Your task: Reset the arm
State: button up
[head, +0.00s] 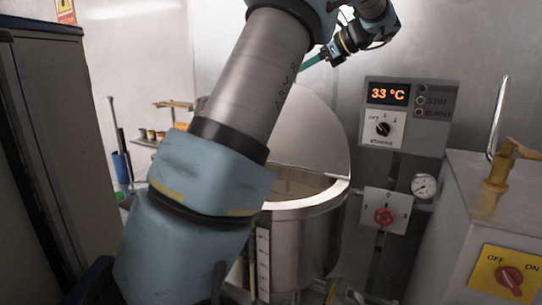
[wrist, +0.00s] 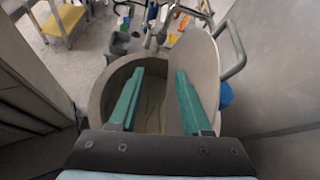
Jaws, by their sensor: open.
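My arm crosses the middle of the head view, rising from the lower left to the top. My gripper (head: 306,63) is high near the back wall, partly hidden behind my arm in that view. In the wrist view my gripper (wrist: 156,85) shows two green fingers spread apart with nothing between them. Below it is a large round steel vat (head: 308,237) with its lid (head: 312,135) raised. The vat's rim also shows in the wrist view (wrist: 97,105). The inside of the vat looks pale, with its contents unclear.
A control panel (head: 433,139) reading 33 °C is on the back wall, with a red knob (head: 383,217) and gauge below. A steel cabinet (head: 487,215) with an OFF/ON switch (head: 509,278) stands right. A dark cabinet (head: 62,150) stands left. A shelf (head: 146,143) holds small jars.

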jog(key=s+a+f+n+g+h, duration=0.25)
jog(key=s+a+f, duration=0.2)
jog(key=f, duration=0.55)
jog(key=s+a+f+n+g+h, duration=0.1)
jog(key=s+a+f+n+h, duration=0.25)
jog(key=a+f, duration=0.4)
jog(key=s+a+f+n+g+h+b, duration=0.1)
jog(key=s+a+f+n+h, duration=0.2)
jog(key=s+f+n, duration=1.1)
jog(key=s+f+h, duration=0.1)
jog(key=s, duration=0.3)
jog(key=shift+s+f+n+h+b, duration=0.3)
jog(key=shift+f+n+h+b, duration=0.1)
jog(key=shift+g, duration=0.25)
